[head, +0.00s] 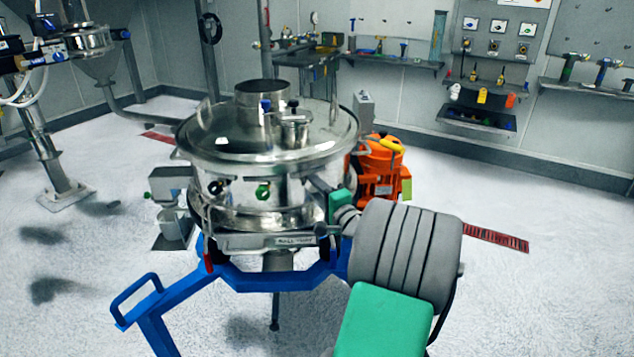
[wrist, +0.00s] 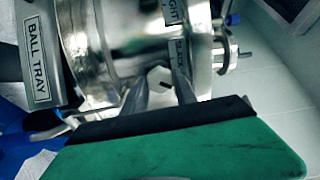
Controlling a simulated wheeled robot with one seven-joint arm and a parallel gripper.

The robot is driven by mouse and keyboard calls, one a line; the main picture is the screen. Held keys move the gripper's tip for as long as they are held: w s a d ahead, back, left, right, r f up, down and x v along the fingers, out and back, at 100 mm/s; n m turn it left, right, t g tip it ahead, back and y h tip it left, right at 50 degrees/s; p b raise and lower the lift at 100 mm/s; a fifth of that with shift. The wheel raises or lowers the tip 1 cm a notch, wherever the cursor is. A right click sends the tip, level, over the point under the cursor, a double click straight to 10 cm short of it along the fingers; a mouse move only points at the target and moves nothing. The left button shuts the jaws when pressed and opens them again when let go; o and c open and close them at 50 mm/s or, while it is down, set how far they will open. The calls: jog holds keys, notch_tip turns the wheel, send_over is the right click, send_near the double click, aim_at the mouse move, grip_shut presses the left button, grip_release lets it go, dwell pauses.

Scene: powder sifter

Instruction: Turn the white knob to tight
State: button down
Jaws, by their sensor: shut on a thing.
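The steel powder sifter (head: 270,165) stands in the middle of the head view on a blue frame. My arm reaches to its right front side, and its green part hides most of the contact there. In the wrist view, the two grey fingers of my gripper (wrist: 160,82) are shut on the white knob (wrist: 158,92), one on each side. The knob shows only partly as a pale shape with a dark slanted mark. Beside it on the drum are a label ending in "GHT" (wrist: 175,12) and a "SLACK" label (wrist: 181,50).
A plate marked "BALL TRAY" (wrist: 36,50) is left of the fingers. A metal clasp (wrist: 240,57) sticks out on the right. The blue frame (head: 280,277) runs below the sifter. An orange machine (head: 382,172) stands behind it.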

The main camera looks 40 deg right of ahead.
jog(key=shift+m+p, duration=0.85)
jog(key=shift+m, duration=0.35)
jog(key=c, duration=1)
grip_release()
jog(key=shift+s, duration=0.1)
jog(key=v, duration=0.7)
jog(key=shift+s+b, duration=0.3)
jog(key=shift+b, duration=0.15)
